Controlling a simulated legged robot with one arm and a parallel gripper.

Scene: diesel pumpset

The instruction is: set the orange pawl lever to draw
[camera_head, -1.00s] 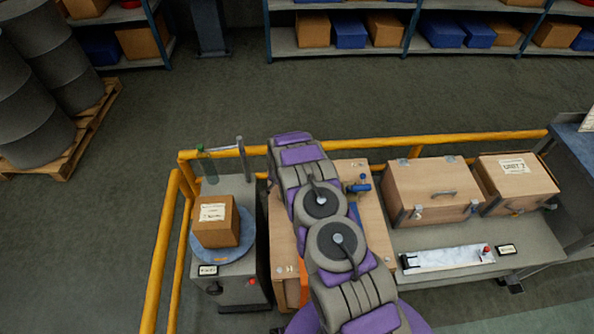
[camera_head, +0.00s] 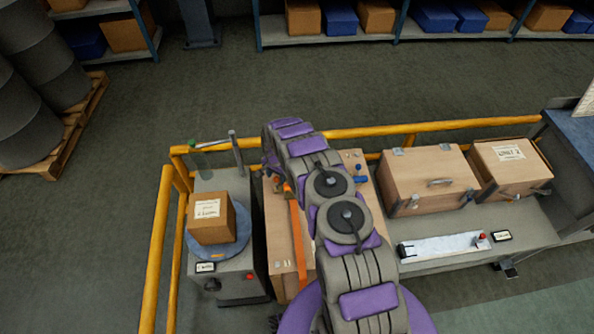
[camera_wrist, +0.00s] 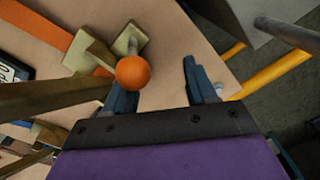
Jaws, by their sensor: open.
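An orange ball knob (camera_wrist: 133,71) sits in the wrist view at the end of a brass-coloured bar (camera_wrist: 50,97) that comes in from the left. It looks like the pawl lever, but its setting cannot be read. My gripper (camera_wrist: 160,76) is open with its two dark blue fingers on either side. The knob appears close to the left finger, overlapping it in the picture; contact cannot be told. A second brass piece (camera_wrist: 90,54) stands on the wooden panel (camera_wrist: 190,30) behind. In the head view my arm hides most of the fixture.
An orange strip (camera_head: 298,245) runs along the wooden case (camera_head: 278,250). A cardboard box (camera_head: 210,218) stands on a round blue plate at the left. Yellow rails (camera_head: 165,235) border the station. Two wooden boxes (camera_head: 425,180) stand at the right.

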